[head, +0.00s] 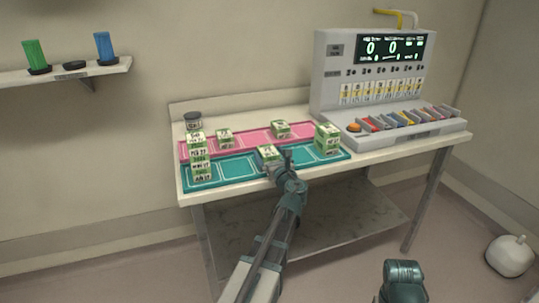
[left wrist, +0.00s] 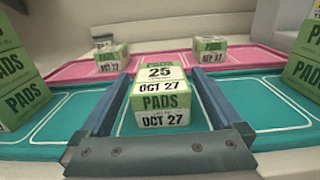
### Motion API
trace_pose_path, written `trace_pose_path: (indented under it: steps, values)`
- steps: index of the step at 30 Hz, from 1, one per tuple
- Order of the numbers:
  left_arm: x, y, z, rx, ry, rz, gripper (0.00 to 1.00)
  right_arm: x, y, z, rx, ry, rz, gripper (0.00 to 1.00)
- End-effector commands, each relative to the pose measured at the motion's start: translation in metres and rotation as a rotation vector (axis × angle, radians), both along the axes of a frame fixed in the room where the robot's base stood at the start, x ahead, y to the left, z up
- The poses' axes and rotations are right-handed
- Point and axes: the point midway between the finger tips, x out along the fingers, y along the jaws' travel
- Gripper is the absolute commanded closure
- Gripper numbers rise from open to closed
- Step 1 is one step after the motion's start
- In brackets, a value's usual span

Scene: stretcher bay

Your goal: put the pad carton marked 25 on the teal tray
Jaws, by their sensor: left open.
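The green and white pad carton marked 25 (left wrist: 160,102), dated OCT 27, sits on the teal tray (left wrist: 275,112), inside an outlined space. In the head view this carton (head: 267,152) is near the middle of the teal tray (head: 240,168). My left gripper (head: 279,160) reaches over the table's front edge to it. In the left wrist view the open fingers (left wrist: 160,80) stand on both sides of the carton, with slim gaps. My right gripper is not in view; only a part of my right arm shows at the bottom.
Stacks of pad cartons stand at the tray's left (head: 201,160) and right (head: 327,139) ends. A pink tray (head: 252,136) behind holds two cartons (head: 225,138) (head: 281,129). A display console (head: 375,75) fills the right.

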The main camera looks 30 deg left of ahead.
Motion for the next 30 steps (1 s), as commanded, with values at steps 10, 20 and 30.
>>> trace_pose_path:
  steps: [10, 20, 30]
  values:
    - [-0.037, -0.041, 0.002, 0.000, 0.000, -0.004, 0.00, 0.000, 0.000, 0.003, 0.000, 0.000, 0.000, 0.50]
    - [-0.071, -0.082, 0.002, 0.000, 0.000, -0.002, 0.00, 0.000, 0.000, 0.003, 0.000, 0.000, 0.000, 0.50]
    - [-0.078, -0.092, 0.002, 0.000, 0.000, 0.000, 0.00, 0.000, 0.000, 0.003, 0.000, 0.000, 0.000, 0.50]
